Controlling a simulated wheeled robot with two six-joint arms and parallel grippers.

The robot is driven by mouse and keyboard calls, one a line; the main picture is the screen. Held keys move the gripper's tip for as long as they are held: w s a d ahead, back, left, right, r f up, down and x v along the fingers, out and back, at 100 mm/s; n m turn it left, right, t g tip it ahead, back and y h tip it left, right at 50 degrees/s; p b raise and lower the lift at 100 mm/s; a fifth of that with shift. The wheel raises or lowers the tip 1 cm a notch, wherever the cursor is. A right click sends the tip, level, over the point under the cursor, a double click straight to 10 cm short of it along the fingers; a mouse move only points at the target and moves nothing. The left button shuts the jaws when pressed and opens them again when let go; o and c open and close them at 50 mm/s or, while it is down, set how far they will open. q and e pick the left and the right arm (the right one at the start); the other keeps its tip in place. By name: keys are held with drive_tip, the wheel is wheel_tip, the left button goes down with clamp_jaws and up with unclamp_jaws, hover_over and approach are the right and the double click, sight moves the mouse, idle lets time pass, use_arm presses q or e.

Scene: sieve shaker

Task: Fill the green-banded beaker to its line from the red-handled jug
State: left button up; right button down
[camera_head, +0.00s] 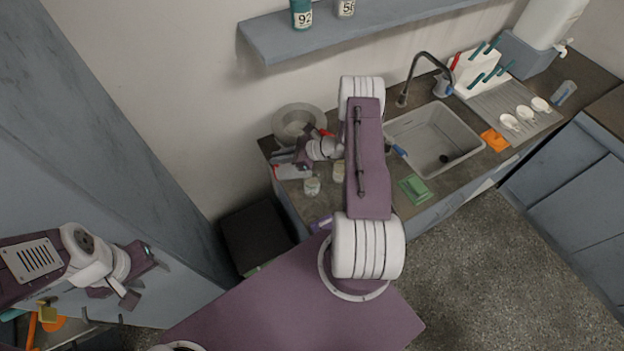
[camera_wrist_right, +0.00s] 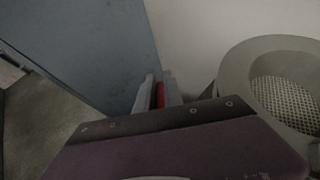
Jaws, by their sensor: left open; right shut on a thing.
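My right gripper (camera_head: 284,162) is at the left end of the counter. In the right wrist view its fingers (camera_wrist_right: 159,93) are shut on a red handle (camera_wrist_right: 160,95). A pale vessel (camera_head: 292,172) with a bit of red shows beside that gripper in the head view; it appears to be the red-handled jug, and its contents cannot be seen. I cannot make out a green band or fill line on either. My left gripper (camera_head: 138,279) is open and empty, away from the counter.
A round grey sieve bowl (camera_head: 299,122) is behind the right gripper, and it also shows in the wrist view (camera_wrist_right: 262,75). A shelf (camera_head: 350,32) hangs above.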

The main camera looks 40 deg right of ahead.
drive_tip(key=shift+w, duration=0.1)
drive_tip(key=shift+s+d, duration=0.1)
drive_tip(key=shift+s, duration=0.1)
drive_tip(key=shift+w+b, duration=0.1)
drive_tip(key=shift+b, duration=0.3)
drive_tip(key=shift+s+d, duration=0.1)
drive_tip(key=shift+s, duration=0.1)
drive_tip(key=shift+w+t+y+b, duration=0.1)
drive_tip(key=shift+t+y+b, duration=0.2)
drive_tip(key=shift+s, duration=0.2)
drive_tip(key=shift+w+b, duration=0.1)
drive_tip(key=shift+b, duration=0.25)
drive_tip(key=shift+s+d, duration=0.15)
drive_tip(key=shift+s, duration=0.05)
idle(0.3)
drive_tip(key=shift+w+b, duration=0.1)
drive_tip(key=shift+b, duration=0.2)
